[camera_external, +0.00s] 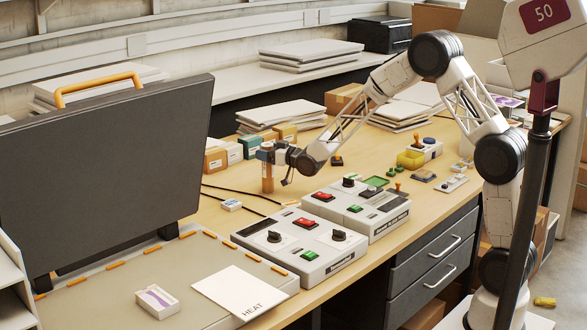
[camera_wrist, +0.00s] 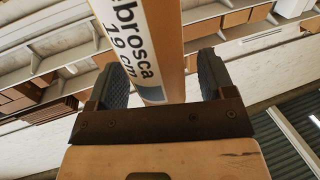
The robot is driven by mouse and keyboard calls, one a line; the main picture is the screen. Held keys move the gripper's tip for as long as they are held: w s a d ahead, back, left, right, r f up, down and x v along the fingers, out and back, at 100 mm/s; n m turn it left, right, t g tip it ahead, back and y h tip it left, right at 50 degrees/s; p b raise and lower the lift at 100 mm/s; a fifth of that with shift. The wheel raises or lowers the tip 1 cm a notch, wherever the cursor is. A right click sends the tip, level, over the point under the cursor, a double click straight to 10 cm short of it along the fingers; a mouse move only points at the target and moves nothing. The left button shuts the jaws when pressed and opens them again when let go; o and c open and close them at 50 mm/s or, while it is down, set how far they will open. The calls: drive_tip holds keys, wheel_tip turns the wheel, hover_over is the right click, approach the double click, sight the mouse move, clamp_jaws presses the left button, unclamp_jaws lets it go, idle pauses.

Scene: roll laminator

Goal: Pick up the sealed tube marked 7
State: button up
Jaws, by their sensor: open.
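An upright tan tube (camera_external: 267,182) stands on the wooden desk in the external view. In the wrist view the tube (camera_wrist: 168,35) runs between my two dark fingers, with a white label reading "brosca 19 cm". No number 7 is legible on it, and I cannot tell whether its ends are sealed. My gripper (camera_external: 268,155) is at the tube's upper part, with its arm reaching in from the right. In the wrist view my gripper (camera_wrist: 163,80) is open around the tube, with narrow gaps on both sides.
Small boxes (camera_external: 216,160) stand in a row behind the tube. Two control units (camera_external: 300,243) with knobs and switches are in front and to the right. A large dark raised lid (camera_external: 105,165) is at left. A small blue-white box (camera_external: 231,205) and black cables lie near the tube.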

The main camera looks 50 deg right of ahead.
sight(268, 144)
drive_tip(key=c, duration=1.3)
drive_tip(key=shift+r, duration=0.1)
drive_tip(key=shift+r, duration=0.85)
drive_tip(key=shift+s+r, duration=0.1)
drive_tip(key=shift+r, duration=0.8)
drive_tip(key=a+v, duration=0.1)
drive_tip(key=v, duration=0.4)
drive_tip(key=r+v, duration=0.1)
drive_tip(key=v, duration=0.4)
drive_tip(key=a+v, duration=0.1)
drive_tip(key=v, duration=0.4)
drive_tip(key=shift+s+a+r, duration=0.15)
drive_tip(key=shift+s+a, duration=0.1)
drive_tip(key=shift+s, duration=0.35)
